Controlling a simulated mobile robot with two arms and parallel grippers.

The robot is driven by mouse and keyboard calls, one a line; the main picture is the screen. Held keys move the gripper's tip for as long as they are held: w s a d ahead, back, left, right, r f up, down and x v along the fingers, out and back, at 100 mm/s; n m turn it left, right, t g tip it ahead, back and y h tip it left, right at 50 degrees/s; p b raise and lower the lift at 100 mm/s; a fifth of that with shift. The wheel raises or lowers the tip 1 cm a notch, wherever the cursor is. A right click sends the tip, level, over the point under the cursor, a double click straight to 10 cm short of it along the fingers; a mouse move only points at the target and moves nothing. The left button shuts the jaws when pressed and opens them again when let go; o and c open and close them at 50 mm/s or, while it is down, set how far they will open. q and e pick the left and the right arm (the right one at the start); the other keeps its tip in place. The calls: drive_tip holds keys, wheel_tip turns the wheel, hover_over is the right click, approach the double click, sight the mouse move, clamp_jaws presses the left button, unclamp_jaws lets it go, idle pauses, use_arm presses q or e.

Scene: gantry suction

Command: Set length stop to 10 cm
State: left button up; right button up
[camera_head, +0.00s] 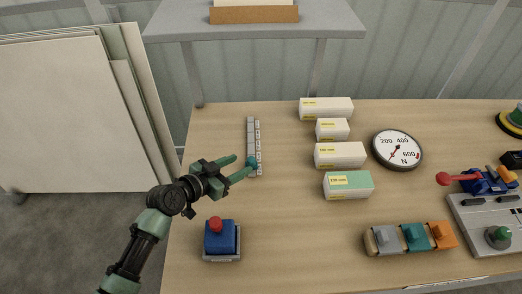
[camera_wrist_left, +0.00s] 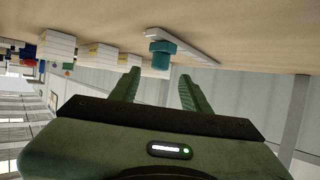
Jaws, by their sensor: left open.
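The length stop is a narrow grey scale rail (camera_head: 251,135) lying on the workbench, with small labels along its right side, too small to read. A teal slider (camera_head: 252,162) sits near the rail's front end, partly hidden by my left gripper in the head view. The left wrist view shows the teal slider (camera_wrist_left: 162,55) on the pale rail (camera_wrist_left: 190,45), ahead of my fingers. My left gripper (camera_head: 244,164) is open and empty, its fingertips at or just short of the slider; contact cannot be told. My right gripper is not in view.
A blue box with a red button (camera_head: 221,239) stands in front of the rail. White boxes (camera_head: 326,108), a green-topped box (camera_head: 348,186) and a force dial (camera_head: 398,150) lie to the right. Grey, teal and orange blocks (camera_head: 415,237) sit front right. Boards (camera_head: 70,110) lean at left.

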sight(250, 160)
use_arm(q)
drive_tip(key=x, duration=0.3)
drive_tip(key=shift+w+d+p, duration=0.15)
drive_tip(key=shift+d+p, duration=0.05)
drive_tip(key=shift+p, duration=0.1)
drive_tip(key=shift+x, duration=1.05)
drive_tip(key=shift+w+d+f, duration=0.2)
drive_tip(key=shift+w+f, duration=0.05)
drive_tip(key=shift+d, duration=0.1)
clamp_jaws()
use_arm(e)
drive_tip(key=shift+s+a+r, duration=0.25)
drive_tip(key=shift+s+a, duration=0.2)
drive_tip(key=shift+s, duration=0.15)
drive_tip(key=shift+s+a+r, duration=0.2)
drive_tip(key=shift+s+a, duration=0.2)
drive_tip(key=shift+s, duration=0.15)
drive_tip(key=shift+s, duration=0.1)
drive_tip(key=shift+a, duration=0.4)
